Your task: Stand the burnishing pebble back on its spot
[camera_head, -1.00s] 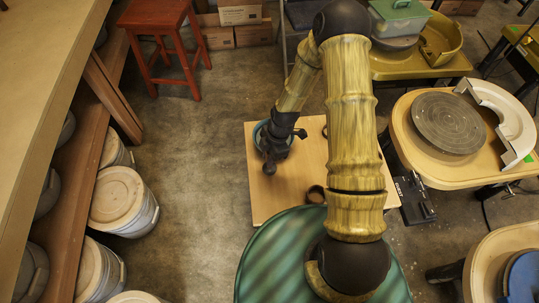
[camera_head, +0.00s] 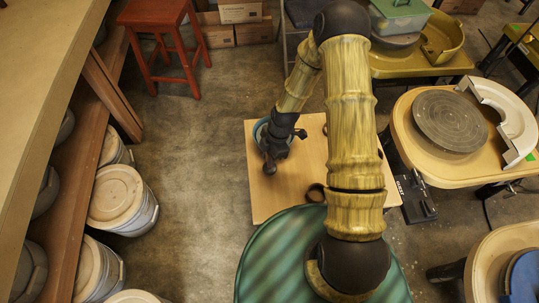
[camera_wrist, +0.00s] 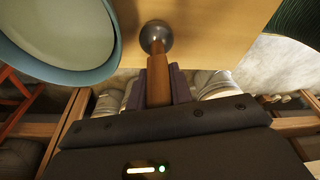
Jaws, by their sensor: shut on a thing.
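The burnishing pebble (camera_wrist: 156,36) is a grey, rounded, shiny stone on the end of a brown wooden handle (camera_wrist: 158,82). My gripper (camera_wrist: 159,88) is shut on the handle in the wrist view, with the stone beyond the fingertips over the pale wooden board (camera_wrist: 225,35). I cannot tell whether the stone touches the board. No marked spot can be made out.
A blue-rimmed bowl (camera_wrist: 112,66) is close on the left in the wrist view; in the head view its rim (camera_head: 257,128) shows partly behind my arm. A dark ring (camera_head: 315,193) lies near the board's front edge. Lidded buckets (camera_head: 122,200) stand left, a wheel table (camera_head: 448,170) right.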

